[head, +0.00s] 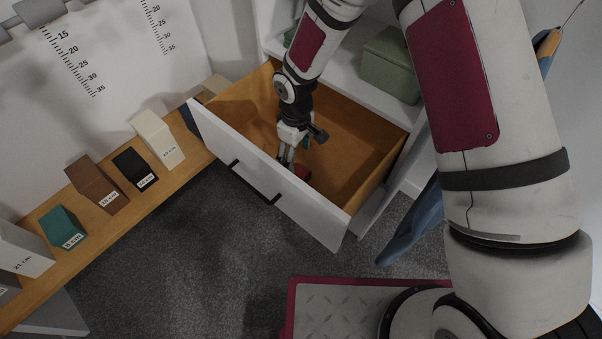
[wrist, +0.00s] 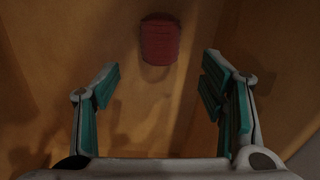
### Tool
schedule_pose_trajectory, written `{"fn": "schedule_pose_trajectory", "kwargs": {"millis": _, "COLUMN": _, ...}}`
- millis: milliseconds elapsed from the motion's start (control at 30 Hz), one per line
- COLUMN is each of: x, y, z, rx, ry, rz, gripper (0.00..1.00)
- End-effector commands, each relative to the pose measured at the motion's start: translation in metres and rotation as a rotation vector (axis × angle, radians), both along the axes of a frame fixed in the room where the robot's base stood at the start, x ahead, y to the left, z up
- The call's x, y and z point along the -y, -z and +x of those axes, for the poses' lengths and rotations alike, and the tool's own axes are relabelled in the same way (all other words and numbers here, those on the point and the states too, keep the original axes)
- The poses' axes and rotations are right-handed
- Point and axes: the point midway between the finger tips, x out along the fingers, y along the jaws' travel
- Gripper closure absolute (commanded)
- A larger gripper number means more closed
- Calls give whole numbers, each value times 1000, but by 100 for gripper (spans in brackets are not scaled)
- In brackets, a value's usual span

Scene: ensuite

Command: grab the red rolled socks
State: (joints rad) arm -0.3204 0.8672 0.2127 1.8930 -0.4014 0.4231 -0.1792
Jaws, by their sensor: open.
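The red rolled socks (wrist: 159,41) lie on the wooden floor of an open drawer. In the wrist view they are ahead of my gripper (wrist: 160,95), centred between the lines of its fingers and a little beyond the tips. In the head view a small part of the red socks (head: 303,172) shows near the drawer's front wall, partly hidden by my gripper (head: 288,160). My gripper points down inside the drawer. Its green-padded fingers are spread apart with nothing between them.
The drawer (head: 345,165) has a white front with a black handle (head: 254,183). A green box (head: 391,64) sits on the shelf above the drawer. Several labelled blocks stand on a wooden ledge (head: 100,218) at left. Blue cloth (head: 413,224) hangs at right.

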Motion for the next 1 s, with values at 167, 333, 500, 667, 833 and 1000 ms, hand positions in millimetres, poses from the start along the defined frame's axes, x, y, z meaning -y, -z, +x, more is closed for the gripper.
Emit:
{"fn": "schedule_pose_trajectory", "kwargs": {"millis": 167, "x": 0, "y": 21, "z": 0, "rx": -1, "ry": -1, "rz": -1, "gripper": 35}}
{"fn": "schedule_pose_trajectory", "kwargs": {"millis": 333, "x": 1, "y": 28, "z": 0, "rx": -1, "ry": 0, "rz": -1, "gripper": 35}}
{"fn": "schedule_pose_trajectory", "kwargs": {"millis": 500, "x": 4, "y": 47, "z": -3, "rx": -2, "ry": 1, "rz": -2, "gripper": 35}}
{"fn": "schedule_pose_trajectory", "kwargs": {"millis": 667, "x": 4, "y": 70, "z": -4, "rx": -1, "ry": -1, "rz": -2, "gripper": 35}}
{"fn": "schedule_pose_trajectory", "kwargs": {"millis": 833, "x": 4, "y": 76, "z": -3, "rx": 1, "ry": 0, "rz": -1, "gripper": 35}}
{"fn": "schedule_pose_trajectory", "kwargs": {"millis": 1000, "x": 4, "y": 76, "z": -3, "rx": 1, "ry": 0, "rz": -1, "gripper": 46}}
